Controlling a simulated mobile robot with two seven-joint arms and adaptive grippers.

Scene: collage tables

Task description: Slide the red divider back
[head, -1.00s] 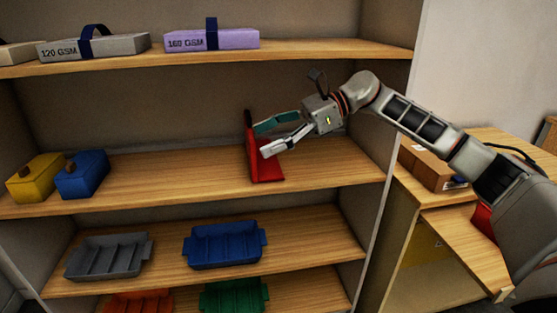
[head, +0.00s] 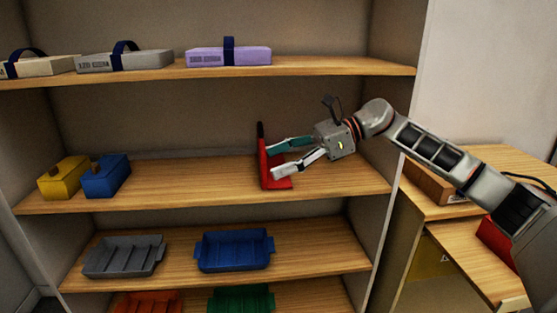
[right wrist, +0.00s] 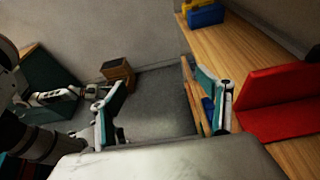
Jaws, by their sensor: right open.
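The red divider (head: 263,160) stands upright on the middle shelf, with its flat red foot (head: 281,184) on the wood. In the right wrist view it (right wrist: 282,84) lies to the right of the right-hand finger, outside the jaws. My right gripper (head: 274,159) is open and empty, its fingertips close to the divider's right side in the head view. I cannot tell whether they touch. In the right wrist view my right gripper (right wrist: 166,101) shows both fingers spread apart. Part of my left arm shows at the left there, and its jaws cannot be made out.
A yellow box (head: 62,180) and a blue box (head: 107,178) stand at the left of the middle shelf. The shelf between them and the divider is clear. Labelled packs, one a purple pack (head: 235,57), lie on the shelf above. A grey tray (head: 125,257) and a blue tray (head: 234,251) sit below.

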